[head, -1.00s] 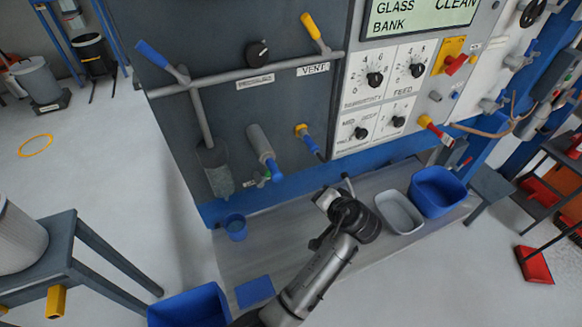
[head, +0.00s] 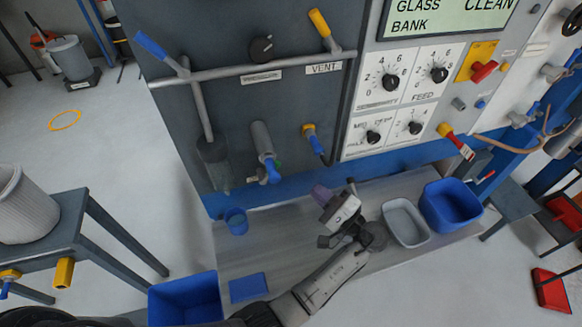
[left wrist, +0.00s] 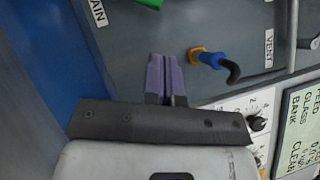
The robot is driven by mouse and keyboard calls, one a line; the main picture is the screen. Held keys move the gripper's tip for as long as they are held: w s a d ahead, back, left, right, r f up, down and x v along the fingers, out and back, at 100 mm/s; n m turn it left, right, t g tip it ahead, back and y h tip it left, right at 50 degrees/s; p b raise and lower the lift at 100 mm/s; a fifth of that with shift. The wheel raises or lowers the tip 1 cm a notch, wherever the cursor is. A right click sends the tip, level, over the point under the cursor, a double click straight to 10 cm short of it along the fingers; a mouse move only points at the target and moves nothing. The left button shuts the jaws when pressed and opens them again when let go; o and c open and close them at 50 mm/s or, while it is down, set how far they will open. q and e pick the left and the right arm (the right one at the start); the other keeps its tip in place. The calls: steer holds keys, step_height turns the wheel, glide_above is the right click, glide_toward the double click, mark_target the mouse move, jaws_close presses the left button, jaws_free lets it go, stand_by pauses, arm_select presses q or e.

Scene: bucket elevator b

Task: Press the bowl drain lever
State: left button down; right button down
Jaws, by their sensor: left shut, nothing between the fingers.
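A label partly cut off, ending in "AIN" (left wrist: 97,12), shows in the left wrist view. A green part (left wrist: 148,3) is beside it, mostly outside the picture; I cannot tell whether it is the bowl drain lever. In the head view, a small green part (head: 279,164) shows at the lower panel, by a blue-handled valve (head: 271,171). My left gripper (head: 320,193) is below and right of it, in front of the lower panel. Its purple fingers (left wrist: 165,78) are shut and empty, apart from these parts. My right gripper is out of view.
A yellow-and-blue valve with a dark curved spout (head: 314,139) is above my left gripper. A blue cup (head: 236,221), grey tray (head: 405,222) and blue bins (head: 451,204) (head: 186,300) are below the panel. A grey bar (head: 245,70) crosses the panel above.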

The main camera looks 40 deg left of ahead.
arm_select(q)
steer(key=p+x, duration=0.1)
steer(key=x, duration=0.9)
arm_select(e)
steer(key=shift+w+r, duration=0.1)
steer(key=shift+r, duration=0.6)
arm_select(q)
steer(key=shift+s+a+p, duration=0.1)
steer(key=shift+a+p, duration=0.05)
steer(key=shift+p, duration=0.15)
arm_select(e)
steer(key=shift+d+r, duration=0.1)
